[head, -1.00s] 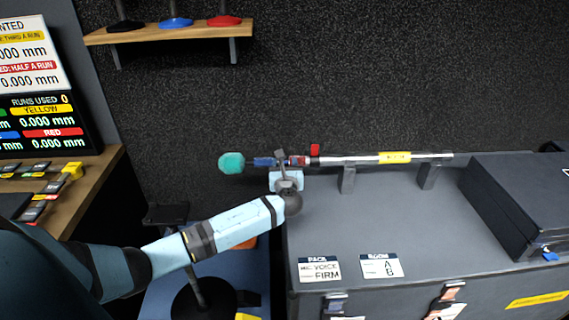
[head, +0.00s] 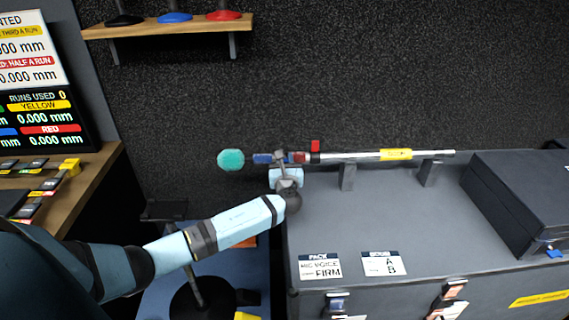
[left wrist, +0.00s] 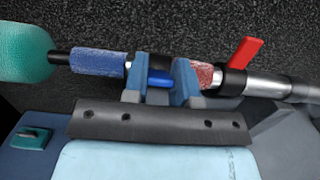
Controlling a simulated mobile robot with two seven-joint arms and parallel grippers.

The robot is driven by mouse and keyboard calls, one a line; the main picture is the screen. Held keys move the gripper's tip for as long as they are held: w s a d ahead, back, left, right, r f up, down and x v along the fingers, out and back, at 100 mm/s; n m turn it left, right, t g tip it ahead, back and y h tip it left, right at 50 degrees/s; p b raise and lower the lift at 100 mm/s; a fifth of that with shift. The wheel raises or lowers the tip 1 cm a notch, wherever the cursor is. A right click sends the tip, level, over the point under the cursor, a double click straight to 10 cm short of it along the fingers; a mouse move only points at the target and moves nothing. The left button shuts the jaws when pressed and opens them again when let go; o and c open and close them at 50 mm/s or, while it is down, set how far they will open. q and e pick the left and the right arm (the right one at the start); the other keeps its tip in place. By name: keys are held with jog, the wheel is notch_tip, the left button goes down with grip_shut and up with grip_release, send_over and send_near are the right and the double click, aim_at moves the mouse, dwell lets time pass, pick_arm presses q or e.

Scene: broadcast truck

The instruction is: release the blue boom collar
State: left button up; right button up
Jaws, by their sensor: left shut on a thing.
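The boom pole lies level across the bench, with a teal foam ball (head: 231,160) at its left end. It has a blue textured section (left wrist: 98,62), a red textured section (left wrist: 204,76) and a silver tube (left wrist: 265,87). The blue collar (left wrist: 160,78), with its small blue lever lying along the pole, sits between these sections. My left gripper (head: 281,157) reaches the pole from the front. In the left wrist view its two fingers (left wrist: 158,84) are shut on the blue collar, one on each side. A red lever (left wrist: 243,53) stands raised on a black collar to the right.
Two grey posts (head: 347,177) stand under the pole on the dark bench. A dark case (head: 520,200) sits on the right. Label cards (head: 383,264) lie at the front. A shelf (head: 165,28) hangs above; a screen (head: 40,115) stands at left. The bench middle is clear.

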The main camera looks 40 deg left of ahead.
pick_arm(q)
jog(key=shift+f, duration=0.35)
jog(key=shift+s+r+t, duration=0.1)
jog(key=shift+r+t, duration=0.05)
jog(key=shift+t, duration=0.15)
jog(key=o, duration=0.9)
jog(key=shift+d, duration=0.1)
pick_arm(e)
jog(key=shift+w, duration=0.15)
pick_arm(q)
jog(key=shift+s+d, duration=0.1)
jog(key=shift+s, duration=0.05)
jog(key=v, duration=1.3)
jog(key=shift+d, duration=0.25)
pick_arm(e)
jog(key=shift+a, duration=0.1)
pick_arm(q)
jog(key=shift+f, duration=0.25)
